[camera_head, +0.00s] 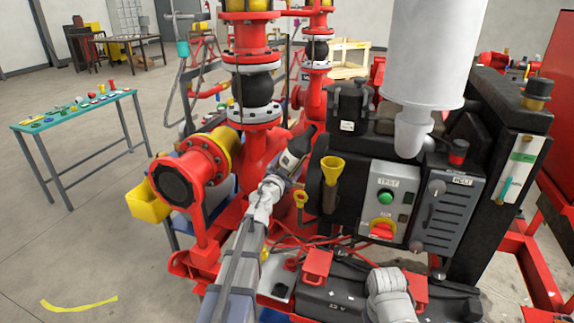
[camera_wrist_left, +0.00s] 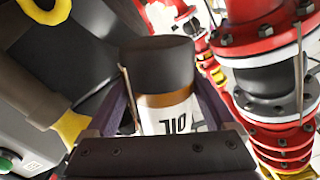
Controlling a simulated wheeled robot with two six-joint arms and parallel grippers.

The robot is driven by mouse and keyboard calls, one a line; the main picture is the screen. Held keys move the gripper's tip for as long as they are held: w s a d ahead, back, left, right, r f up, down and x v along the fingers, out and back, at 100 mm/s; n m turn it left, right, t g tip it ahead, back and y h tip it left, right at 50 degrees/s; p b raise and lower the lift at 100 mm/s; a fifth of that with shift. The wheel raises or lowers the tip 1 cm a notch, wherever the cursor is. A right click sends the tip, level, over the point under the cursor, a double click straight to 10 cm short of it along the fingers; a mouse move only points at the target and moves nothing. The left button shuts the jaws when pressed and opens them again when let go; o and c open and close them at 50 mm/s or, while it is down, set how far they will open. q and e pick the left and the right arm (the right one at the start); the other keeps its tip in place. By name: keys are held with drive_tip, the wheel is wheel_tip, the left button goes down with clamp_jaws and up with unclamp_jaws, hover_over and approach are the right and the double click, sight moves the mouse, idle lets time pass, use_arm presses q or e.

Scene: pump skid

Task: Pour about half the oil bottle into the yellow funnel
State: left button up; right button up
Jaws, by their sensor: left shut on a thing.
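The oil bottle (camera_head: 296,152), dark with a white label, is held tilted, its narrow dark end up and to the right in the head view. My left gripper (camera_head: 272,190) is shut on it. In the left wrist view the bottle (camera_wrist_left: 165,112) sits between the two fingers, its lettering upside down. The yellow funnel (camera_head: 332,168) stands upright just right of the bottle, against the dark block. The bottle looks apart from it, and no oil stream shows. My right gripper is not in view.
Red pipework with a flange (camera_head: 185,172) stands close left of my left arm. A control box (camera_head: 393,200) with a green button and red switch is right of the funnel. A teal table (camera_head: 75,110) with small coloured parts stands far left; floor before it is mostly free.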

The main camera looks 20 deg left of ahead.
use_arm(q)
drive_tip(key=shift+d+m, duration=0.25)
drive_tip(key=shift+m, duration=0.55)
drive_tip(key=shift+d+r+m+p, duration=0.4)
drive_tip(key=shift+m+p, duration=0.05)
drive_tip(key=shift+m, duration=0.45)
drive_tip(key=shift+f, duration=0.1)
drive_tip(key=shift+a, duration=0.1)
drive_tip(key=shift+a+r+m+p, duration=0.45)
drive_tip(key=shift+r+m, duration=0.1)
drive_tip(key=shift+m, duration=0.15)
drive_tip(key=shift+a+r+m+p, duration=0.3)
drive_tip(key=shift+r+m+p, duration=0.1)
drive_tip(key=shift+m, duration=0.2)
drive_tip(key=shift+a+r+m+p, duration=0.3)
drive_tip(key=shift+r+m+p, duration=0.2)
drive_tip(key=shift+a+r+m+p, duration=0.25)
drive_tip(key=shift+r+m+p, duration=0.25)
idle(3.8)
